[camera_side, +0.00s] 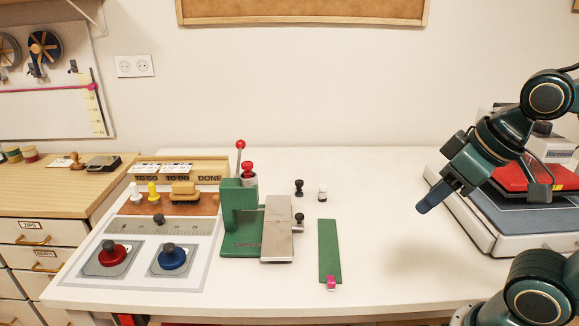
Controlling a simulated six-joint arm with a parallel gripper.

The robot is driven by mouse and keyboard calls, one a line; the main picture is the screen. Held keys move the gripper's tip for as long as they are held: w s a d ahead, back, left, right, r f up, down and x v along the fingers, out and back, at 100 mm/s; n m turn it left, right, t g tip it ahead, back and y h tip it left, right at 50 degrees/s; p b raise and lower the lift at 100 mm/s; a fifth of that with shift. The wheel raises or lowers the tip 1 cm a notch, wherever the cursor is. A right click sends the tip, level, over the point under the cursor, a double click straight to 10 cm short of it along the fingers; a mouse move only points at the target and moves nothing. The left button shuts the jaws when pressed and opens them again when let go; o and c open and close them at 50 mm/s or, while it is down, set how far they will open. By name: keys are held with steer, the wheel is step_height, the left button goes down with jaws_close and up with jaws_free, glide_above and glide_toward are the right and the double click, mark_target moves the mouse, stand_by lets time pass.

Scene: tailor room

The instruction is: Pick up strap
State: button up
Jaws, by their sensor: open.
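A flat green strap (329,250) lies on the white table right of the green press, its long side running front to back. A small pink piece (331,283) sits at its front end. My gripper (427,204) is in the air over the right part of the table, up and to the right of the strap in the picture and clear of it. It is open and nothing shows in it; its far finger is mostly hidden.
A green press (240,218) with a metal plate (277,230) and red-knobbed lever stands left of the strap. Small black and white items (322,193) stand behind it. A grey-topped machine (495,205) fills the right side. Clear table lies between strap and machine.

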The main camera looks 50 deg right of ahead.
steer(key=w+a+f+n+g, duration=0.2)
steer(key=w+a+f+n, duration=0.2)
steer(key=w, duration=0.3)
steer(key=w+a+f+n+g, duration=0.3)
steer(key=w+a+f+n, duration=0.1)
steer(key=w, duration=0.2)
steer(key=shift+w+f+g, duration=0.3)
steer(key=shift+w, duration=0.1)
glide_above(329, 279)
steer(key=shift+f, duration=4.3)
steer(key=shift+f, duration=2.6)
